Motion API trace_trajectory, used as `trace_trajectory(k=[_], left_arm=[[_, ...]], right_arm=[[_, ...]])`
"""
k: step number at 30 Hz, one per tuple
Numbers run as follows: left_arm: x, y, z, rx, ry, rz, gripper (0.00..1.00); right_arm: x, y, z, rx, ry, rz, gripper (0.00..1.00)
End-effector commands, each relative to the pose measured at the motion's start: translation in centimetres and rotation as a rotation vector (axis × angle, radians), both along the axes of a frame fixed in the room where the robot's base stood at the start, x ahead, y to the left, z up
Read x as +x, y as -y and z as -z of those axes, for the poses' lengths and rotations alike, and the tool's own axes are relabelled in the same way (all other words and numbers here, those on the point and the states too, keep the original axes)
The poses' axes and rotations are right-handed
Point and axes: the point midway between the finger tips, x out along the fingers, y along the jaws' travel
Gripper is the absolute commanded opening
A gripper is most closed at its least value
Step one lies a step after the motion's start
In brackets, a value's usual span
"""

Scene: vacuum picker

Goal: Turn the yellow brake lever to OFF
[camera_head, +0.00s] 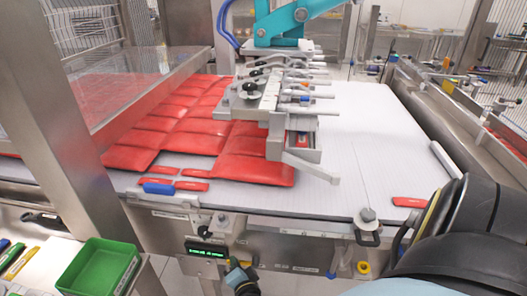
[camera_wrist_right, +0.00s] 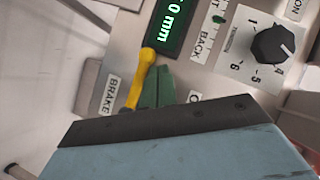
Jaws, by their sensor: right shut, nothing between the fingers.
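The yellow brake lever (camera_wrist_right: 139,80) shows in the right wrist view on a grey panel, its rounded end towards the display and its other end lower left. A BRAKE label (camera_wrist_right: 111,95) is to its left. Another label (camera_wrist_right: 194,97), mostly hidden by my gripper, shows only a first letter like O. My right gripper (camera_wrist_right: 157,88) is shut and empty, its green fingers right beside the lever; whether they touch it I cannot tell. In the head view my right gripper (camera_head: 236,264) is at the panel below the table edge, where I cannot make out the lever. My left gripper is not in view.
A green-lit display (camera_head: 207,252) sits on the panel; a black numbered dial (camera_wrist_right: 272,45) is to the right in the wrist view. A green bin (camera_head: 101,268) stands at lower left. Red packs (camera_head: 180,130) lie on the white table under a teal-armed vacuum picker (camera_head: 275,95).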

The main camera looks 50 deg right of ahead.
Motion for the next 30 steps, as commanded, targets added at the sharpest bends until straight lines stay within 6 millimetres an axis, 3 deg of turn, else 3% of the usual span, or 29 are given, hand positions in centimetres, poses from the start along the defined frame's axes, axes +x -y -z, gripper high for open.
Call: trace_trajectory(k=[17,29,30], left_arm=[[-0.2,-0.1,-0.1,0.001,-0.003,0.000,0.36],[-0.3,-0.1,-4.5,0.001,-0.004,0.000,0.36],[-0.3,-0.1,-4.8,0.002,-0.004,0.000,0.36]], right_arm=[[0.0,-0.1,-0.1,0.000,0.000,-0.001,0.00],[-0.1,-1.0,-4.6,0.002,0.000,-0.006,0.00],[-0.7,-1.8,-4.9,0.006,-0.001,-0.006,0.00]])
